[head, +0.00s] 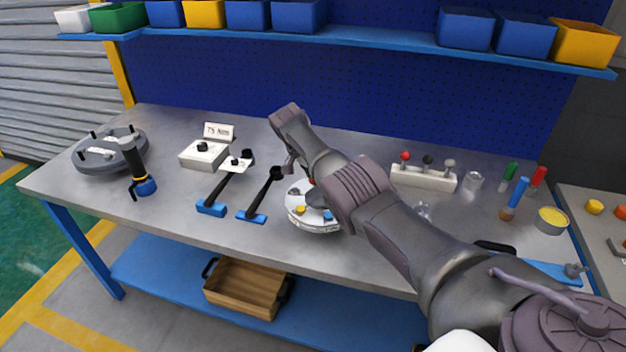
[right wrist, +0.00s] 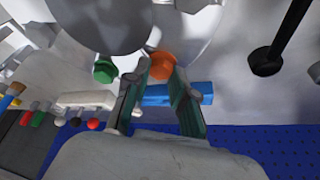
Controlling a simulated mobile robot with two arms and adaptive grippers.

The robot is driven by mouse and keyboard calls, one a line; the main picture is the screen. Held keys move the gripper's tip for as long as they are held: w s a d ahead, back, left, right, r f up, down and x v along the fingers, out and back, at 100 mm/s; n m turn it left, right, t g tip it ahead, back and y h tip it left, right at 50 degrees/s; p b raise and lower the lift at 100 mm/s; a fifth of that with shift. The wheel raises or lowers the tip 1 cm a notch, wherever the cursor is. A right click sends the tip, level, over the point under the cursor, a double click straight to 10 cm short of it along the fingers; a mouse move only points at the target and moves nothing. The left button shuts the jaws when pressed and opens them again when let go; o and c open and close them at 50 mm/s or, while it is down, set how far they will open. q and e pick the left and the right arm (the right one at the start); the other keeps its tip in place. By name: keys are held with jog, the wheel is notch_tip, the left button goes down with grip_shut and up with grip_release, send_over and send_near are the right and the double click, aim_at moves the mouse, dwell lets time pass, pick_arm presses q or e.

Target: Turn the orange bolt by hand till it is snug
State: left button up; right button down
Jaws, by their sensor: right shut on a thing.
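The flanged shell (head: 312,222) is a round pale metal piece on the workbench, partly hidden behind my right arm. A yellow bolt (head: 300,209) and a blue bolt (head: 328,215) show on its near side. In the right wrist view, the orange bolt (right wrist: 161,62) sits between the fingertips of my right gripper (right wrist: 160,73), which is shut on it. A green bolt (right wrist: 105,71) stands to the left of it there. My right gripper is mostly hidden behind its arm in the head view. My left gripper is in neither view.
Two black-handled tools with blue ends (head: 212,207) (head: 252,217) lie left of the shell. A white box (head: 203,155) with a sign stands behind them. A pale rack (head: 425,179) with coloured knobs is at right. A grey round fixture (head: 88,163) stands far left.

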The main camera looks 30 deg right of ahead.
jog(key=shift+w+d+r, duration=0.1)
jog(key=shift+w+r, duration=0.05)
jog(key=shift+r, duration=0.2)
jog(key=c, duration=1.1)
grip_release()
jog(key=shift+c, duration=0.2)
jog(key=shift+o, duration=0.9)
jog(key=shift+f, duration=0.1)
jog(key=v, duration=1.2)
